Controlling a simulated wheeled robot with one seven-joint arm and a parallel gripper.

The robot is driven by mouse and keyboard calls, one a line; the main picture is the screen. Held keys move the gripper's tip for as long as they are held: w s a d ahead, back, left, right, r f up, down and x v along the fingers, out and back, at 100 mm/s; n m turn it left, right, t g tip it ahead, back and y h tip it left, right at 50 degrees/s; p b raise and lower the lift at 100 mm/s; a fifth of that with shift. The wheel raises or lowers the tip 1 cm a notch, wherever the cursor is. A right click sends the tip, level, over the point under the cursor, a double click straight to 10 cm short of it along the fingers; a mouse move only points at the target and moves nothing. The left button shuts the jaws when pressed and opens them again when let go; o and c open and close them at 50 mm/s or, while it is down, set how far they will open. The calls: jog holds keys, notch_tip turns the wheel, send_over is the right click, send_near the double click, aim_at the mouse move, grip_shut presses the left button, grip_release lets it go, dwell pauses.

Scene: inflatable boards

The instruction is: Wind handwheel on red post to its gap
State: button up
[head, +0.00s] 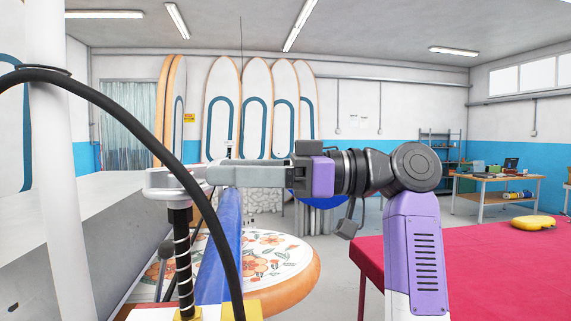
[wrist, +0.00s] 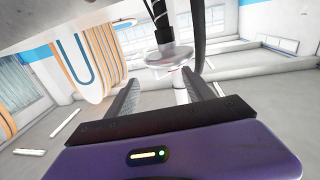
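A pale grey handwheel (head: 170,181) sits on top of a dark upright shaft with light spiral bands (head: 183,255) at the left of the head view. In the wrist view the handwheel (wrist: 172,57) appears as a translucent disc just past my fingertips. My gripper (head: 212,172) reaches left, level with the wheel, its tips overlapping the wheel's right side in the picture. In the wrist view its two fingers (wrist: 160,77) stand apart with empty space between them. I cannot tell whether they touch the rim.
A blue tube (head: 228,245) and floral round board (head: 290,255) lie behind. A red table (head: 470,265) with a yellow item (head: 533,222) stands at right.

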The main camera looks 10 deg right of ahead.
jog(key=w+d+p, duration=0.3)
jog(key=w+d, duration=0.3)
jog(key=d, duration=0.3)
dwell(0.9)
jog(key=shift+w+d, duration=0.1)
dwell(0.4)
